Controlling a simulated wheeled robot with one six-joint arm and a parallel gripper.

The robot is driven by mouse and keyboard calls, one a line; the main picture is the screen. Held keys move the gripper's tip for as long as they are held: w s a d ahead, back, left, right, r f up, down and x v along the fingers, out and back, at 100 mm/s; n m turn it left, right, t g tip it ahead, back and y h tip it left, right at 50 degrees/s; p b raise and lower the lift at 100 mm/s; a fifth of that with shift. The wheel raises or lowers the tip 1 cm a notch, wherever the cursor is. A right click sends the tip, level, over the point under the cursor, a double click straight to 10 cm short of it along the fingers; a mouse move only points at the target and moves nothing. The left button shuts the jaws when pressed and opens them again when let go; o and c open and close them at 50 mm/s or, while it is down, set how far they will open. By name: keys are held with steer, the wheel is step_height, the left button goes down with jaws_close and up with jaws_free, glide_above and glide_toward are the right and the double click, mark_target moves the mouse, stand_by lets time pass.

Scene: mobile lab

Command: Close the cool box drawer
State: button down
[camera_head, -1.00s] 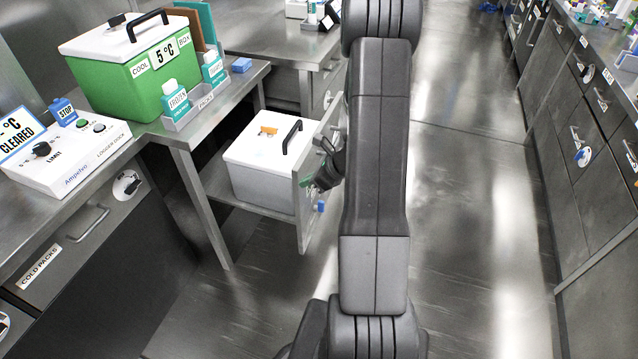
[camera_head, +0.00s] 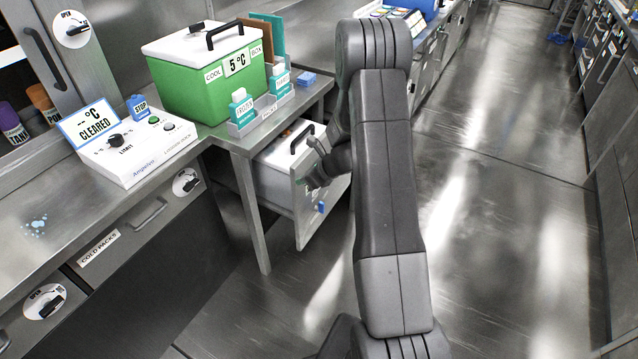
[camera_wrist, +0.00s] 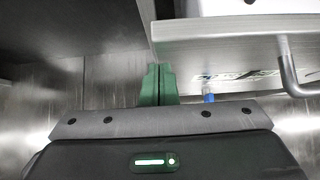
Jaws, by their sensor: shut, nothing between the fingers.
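The drawer under the bench is partly out, with its grey front panel (camera_head: 325,205) facing right. A white box with a black handle (camera_head: 291,151) sits in it, partly hidden by the bench top and my arm. My gripper (camera_head: 313,182) is at the drawer front, its fingertips mostly hidden in the head view. In the wrist view my green fingers (camera_wrist: 158,86) are together and empty, beside the left end of the drawer front (camera_wrist: 225,48). They look close to it; contact is unclear. The drawer's bar handle (camera_wrist: 290,75) is to their right.
The green cool box (camera_head: 200,90) stands on the bench above, with a rack of cold packs (camera_head: 262,112) before it. The logger dock (camera_head: 140,150) is to its left. A bench leg (camera_head: 252,215) stands left of the drawer. Open floor (camera_head: 470,220) lies right.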

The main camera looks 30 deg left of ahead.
steer(key=a+p, duration=0.3)
steer(key=a, duration=1)
steer(key=shift+w+a, duration=0.2)
steer(key=shift+a, duration=0.1)
